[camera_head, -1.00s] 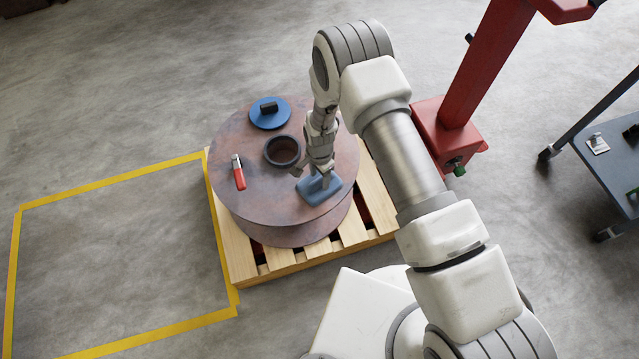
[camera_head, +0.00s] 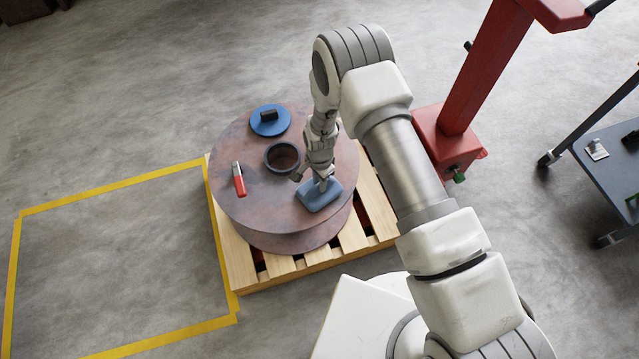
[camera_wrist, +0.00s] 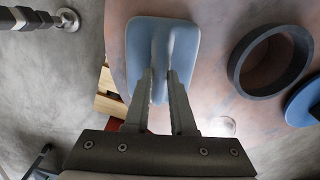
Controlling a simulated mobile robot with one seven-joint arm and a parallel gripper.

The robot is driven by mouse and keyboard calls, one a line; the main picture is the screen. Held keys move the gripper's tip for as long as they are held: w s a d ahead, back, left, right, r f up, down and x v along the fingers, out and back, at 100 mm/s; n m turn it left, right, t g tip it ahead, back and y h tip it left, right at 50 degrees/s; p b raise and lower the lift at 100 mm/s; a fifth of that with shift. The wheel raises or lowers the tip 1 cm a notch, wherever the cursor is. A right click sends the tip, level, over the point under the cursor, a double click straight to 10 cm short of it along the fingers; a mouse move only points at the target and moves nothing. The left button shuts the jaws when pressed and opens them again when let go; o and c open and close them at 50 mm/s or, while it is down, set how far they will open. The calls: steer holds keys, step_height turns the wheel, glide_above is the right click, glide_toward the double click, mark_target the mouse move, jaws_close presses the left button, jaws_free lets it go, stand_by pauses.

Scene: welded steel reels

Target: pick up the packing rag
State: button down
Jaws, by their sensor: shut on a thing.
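The packing rag (camera_head: 318,196) is a blue-grey folded pad on the top face of a rusty brown steel reel (camera_head: 250,205), near its right front edge. It also shows in the wrist view (camera_wrist: 146,47), with a ridge pinched up along its middle. My gripper (camera_head: 322,183) reaches down onto the rag from above. In the wrist view its two fingers (camera_wrist: 160,78) are shut on that ridge. I cannot tell whether the rag is clear of the reel's surface.
A dark ring (camera_head: 282,157) stands mid-reel, left of my gripper. A blue disc with a black knob (camera_head: 269,121) and a red-handled tool (camera_head: 239,180) lie on the reel. The reel sits on a wooden pallet (camera_head: 290,267). A red stand (camera_head: 447,140) rises at right.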

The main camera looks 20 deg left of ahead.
step_height(320, 180, up, 3)
steer(key=shift+r+p, duration=0.2)
steer(key=shift+p, duration=0.35)
steer(key=s+a+r, duration=0.1)
steer(key=a+r, duration=0.2)
steer(key=a, duration=0.2)
steer(key=s+a+r+p, duration=0.1)
steer(key=a+r, duration=0.2)
steer(key=a, duration=0.3)
steer(key=shift+s+a+r, duration=0.15)
steer(key=shift+a+r, duration=0.05)
steer(key=shift+r, duration=0.1)
